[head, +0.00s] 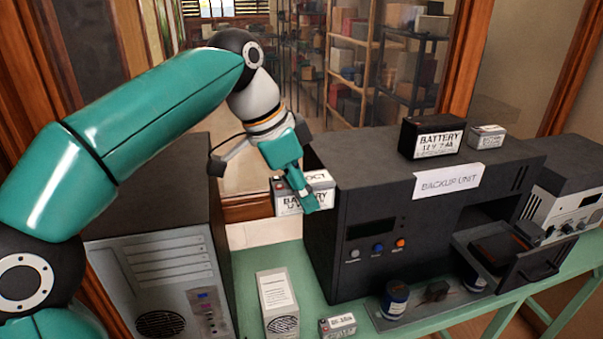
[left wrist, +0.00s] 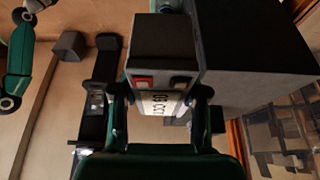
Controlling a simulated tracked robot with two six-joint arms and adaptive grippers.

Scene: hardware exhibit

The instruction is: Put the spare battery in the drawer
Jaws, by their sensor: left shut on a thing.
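My left gripper (head: 302,196) is shut on a grey battery (head: 284,201) with a white label, held in the air left of the backup unit. The left wrist view shows this battery (left wrist: 165,45) between the fingers (left wrist: 165,100), with a red and a black terminal. The drawer (head: 542,271) is pulled open at the lower right of the black backup unit (head: 345,185), with a dark block (head: 497,248) in it. A black battery (head: 432,138) stands on top of the unit. My right gripper is not seen.
A smaller grey battery (head: 486,136) sits on the unit. On the green table (head: 308,268) are a white box (head: 278,300), a small battery (head: 338,326) and two dark cans (head: 395,299) before the unit. A grey tower (head: 165,270) stands left and a silver device (head: 570,205) right.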

